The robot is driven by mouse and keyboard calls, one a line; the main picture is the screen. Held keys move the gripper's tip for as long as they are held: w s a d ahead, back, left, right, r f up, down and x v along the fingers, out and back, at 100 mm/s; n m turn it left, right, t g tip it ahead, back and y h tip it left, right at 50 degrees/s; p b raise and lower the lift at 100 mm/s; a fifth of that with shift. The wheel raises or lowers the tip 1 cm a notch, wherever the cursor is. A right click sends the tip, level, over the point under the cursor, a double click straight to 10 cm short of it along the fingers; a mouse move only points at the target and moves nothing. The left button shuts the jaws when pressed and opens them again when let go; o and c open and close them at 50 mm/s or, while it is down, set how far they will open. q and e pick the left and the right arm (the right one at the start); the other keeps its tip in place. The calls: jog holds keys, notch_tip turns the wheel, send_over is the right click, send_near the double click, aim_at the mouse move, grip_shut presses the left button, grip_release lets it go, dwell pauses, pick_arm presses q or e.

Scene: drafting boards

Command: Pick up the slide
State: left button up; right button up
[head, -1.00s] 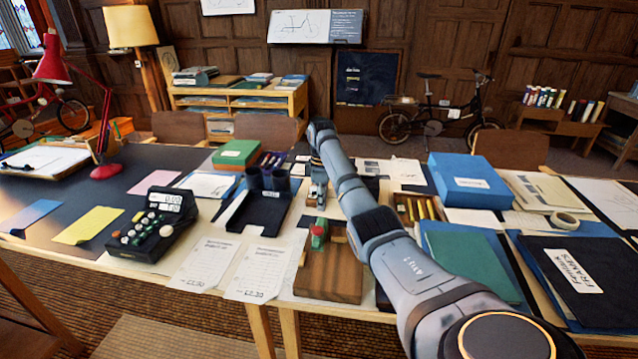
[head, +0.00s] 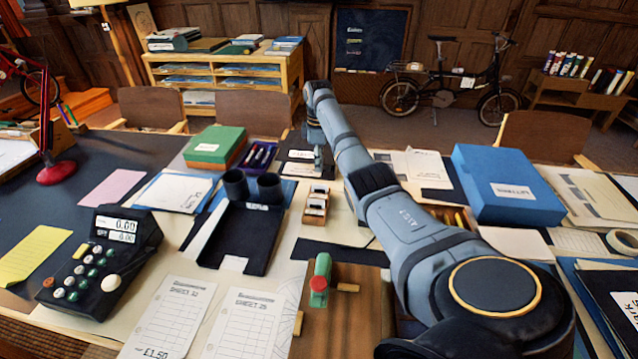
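A small wooden holder (head: 316,206) stands near the middle of the table. It bears a few small pale, white-topped pieces that look like slides; I cannot tell single slides apart for certain. My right gripper (head: 318,160) points down just behind the holder, near the far edge of the table. It is small and partly dark, so its finger gap and any slide between the fingers cannot be made out. My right arm stretches from the lower right over the table. My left gripper is not in view.
A black tray with two dark cups (head: 254,188) stands left of the holder. A wooden board (head: 345,295) with a green, red-ended tool is in front. A blue box (head: 500,185) stands right, a green box (head: 214,148) back left, a keypad device (head: 103,255) left.

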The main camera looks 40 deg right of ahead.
aim_at(319, 185)
notch_tip(319, 185, down, 5)
jog(key=shift+d+r, duration=0.1)
jog(key=shift+r, duration=0.05)
notch_tip(319, 185, down, 4)
jog(key=shift+d+f, duration=0.1)
jog(key=shift+f, duration=0.35)
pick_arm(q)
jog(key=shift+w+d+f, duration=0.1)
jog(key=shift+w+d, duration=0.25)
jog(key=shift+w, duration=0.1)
pick_arm(e)
grip_shut()
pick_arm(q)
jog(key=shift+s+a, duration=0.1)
pick_arm(e)
jog(key=shift+r, duration=0.15)
